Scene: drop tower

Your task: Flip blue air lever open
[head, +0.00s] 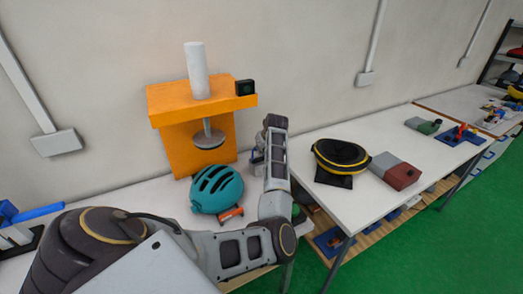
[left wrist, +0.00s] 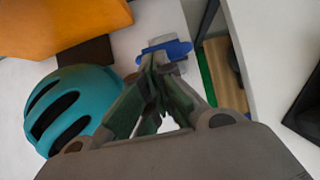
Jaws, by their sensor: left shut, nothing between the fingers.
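The blue air lever (left wrist: 172,50) shows in the left wrist view, just beyond my fingertips, with a grey part beside it near the bench edge. My left gripper (left wrist: 155,64) is shut and empty. Its tips overlap the near side of the lever in the picture; I cannot tell whether they touch it. In the head view my left arm reaches over the bench to the right of the teal helmet and hides the lever. The teal helmet (head: 217,189) sits below the orange drop tower (head: 190,105); the helmet also shows in the left wrist view (left wrist: 75,105). My right gripper is not in view.
A second white bench (head: 375,160) stands to the right, past a narrow gap, with a black and yellow round object (head: 341,155) and a grey and red block (head: 396,170). An orange-red piece (head: 231,214) lies in front of the helmet. A blue-handled item (head: 35,212) is far left.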

